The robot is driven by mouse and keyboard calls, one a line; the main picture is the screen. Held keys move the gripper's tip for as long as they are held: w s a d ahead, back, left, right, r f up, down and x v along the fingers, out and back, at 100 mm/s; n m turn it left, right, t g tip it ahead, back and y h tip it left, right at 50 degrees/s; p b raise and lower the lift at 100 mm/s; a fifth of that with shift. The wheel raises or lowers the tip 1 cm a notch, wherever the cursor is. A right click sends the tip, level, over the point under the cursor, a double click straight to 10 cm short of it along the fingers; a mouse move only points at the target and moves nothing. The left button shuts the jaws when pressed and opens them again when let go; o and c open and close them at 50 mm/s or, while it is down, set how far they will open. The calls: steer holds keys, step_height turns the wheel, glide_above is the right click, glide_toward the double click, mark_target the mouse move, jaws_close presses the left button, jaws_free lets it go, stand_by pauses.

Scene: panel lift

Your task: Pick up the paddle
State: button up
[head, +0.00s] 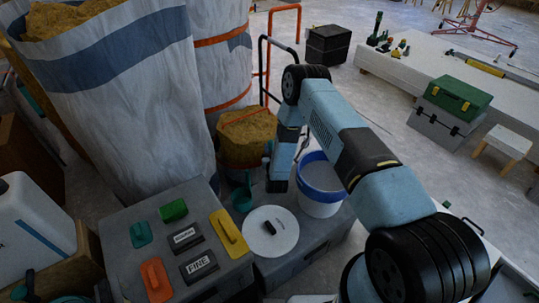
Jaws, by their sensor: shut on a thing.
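A dark teal paddle (242,196) shows just left of my gripper (264,168), above the grey work surface near the white round lid. Its broad end is low and its handle end runs up toward the gripper. My arm reaches over from the lower right and bends down to it. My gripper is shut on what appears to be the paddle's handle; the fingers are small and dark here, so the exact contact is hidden. I cannot tell whether the paddle is clear of the surface.
A blue-rimmed white bucket (322,187) stands close right of the gripper. The white lid (271,232) lies in front. Grey box (125,228) at left carries several coloured blocks. Large bulk bags (120,90) and a sand-filled bag (247,137) crowd behind.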

step_height(320, 180, up, 9)
steer(key=shift+r, duration=0.2)
stand_by(0.3)
steer(key=shift+s, duration=0.15)
stand_by(0.4)
